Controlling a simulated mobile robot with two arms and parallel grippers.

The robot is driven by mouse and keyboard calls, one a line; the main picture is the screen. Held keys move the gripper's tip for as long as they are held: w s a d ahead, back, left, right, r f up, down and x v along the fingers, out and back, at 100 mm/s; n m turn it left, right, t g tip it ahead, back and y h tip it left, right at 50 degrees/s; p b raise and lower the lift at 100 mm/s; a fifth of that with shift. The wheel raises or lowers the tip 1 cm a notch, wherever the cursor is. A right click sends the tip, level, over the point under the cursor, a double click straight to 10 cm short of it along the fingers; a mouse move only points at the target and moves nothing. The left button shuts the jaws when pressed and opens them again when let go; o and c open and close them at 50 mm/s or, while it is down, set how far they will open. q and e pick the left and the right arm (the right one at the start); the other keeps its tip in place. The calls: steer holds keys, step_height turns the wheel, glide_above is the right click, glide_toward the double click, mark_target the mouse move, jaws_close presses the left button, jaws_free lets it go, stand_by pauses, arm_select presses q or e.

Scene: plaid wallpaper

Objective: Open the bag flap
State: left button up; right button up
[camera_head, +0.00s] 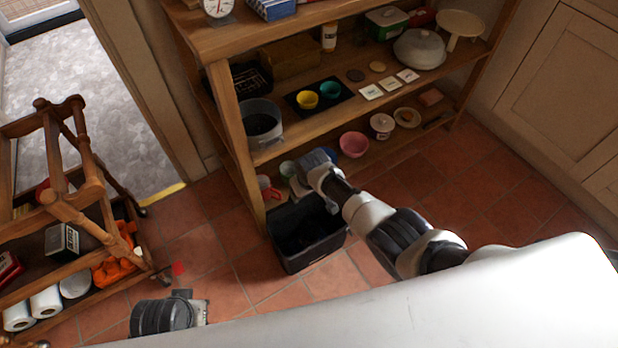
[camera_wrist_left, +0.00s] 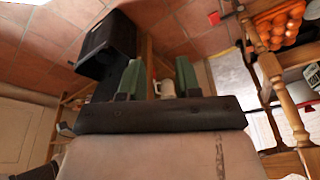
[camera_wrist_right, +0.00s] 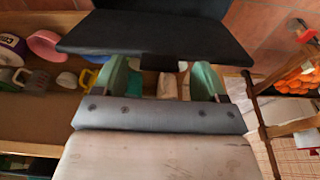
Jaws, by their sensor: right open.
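A black bag (camera_head: 306,240) stands on the tiled floor in front of the wooden shelf. It also shows at the upper left of the left wrist view (camera_wrist_left: 108,42). In the right wrist view a black panel of the bag (camera_wrist_right: 155,38) fills the top, with a small tab at its near edge. My right gripper (camera_wrist_right: 160,78) is open, its green fingers on either side of that tab; contact cannot be told. In the head view my right arm reaches over the bag's far side. My left gripper (camera_wrist_left: 158,78) is open and empty, away from the bag.
The wooden shelf (camera_head: 222,110) holds bowls, cups and boxes; its near post stands beside the bag. A wooden cart (camera_head: 90,190) with paper rolls and orange items is at the left. Tiled floor (camera_head: 420,180) is clear at the right.

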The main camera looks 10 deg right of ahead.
arm_select(q)
steer(key=s+f+p, duration=0.2)
steer(key=s+f, duration=0.2)
steer(key=f, duration=0.4)
steer(key=s+a+f+g+p, duration=0.1)
steer(key=s+f+p, duration=0.2)
steer(key=f, duration=0.6)
steer(key=shift+s, duration=0.35)
arm_select(e)
steer(key=v, duration=1)
arm_select(q)
steer(key=shift+f, duration=0.1)
arm_select(e)
steer(key=shift+c, duration=0.3)
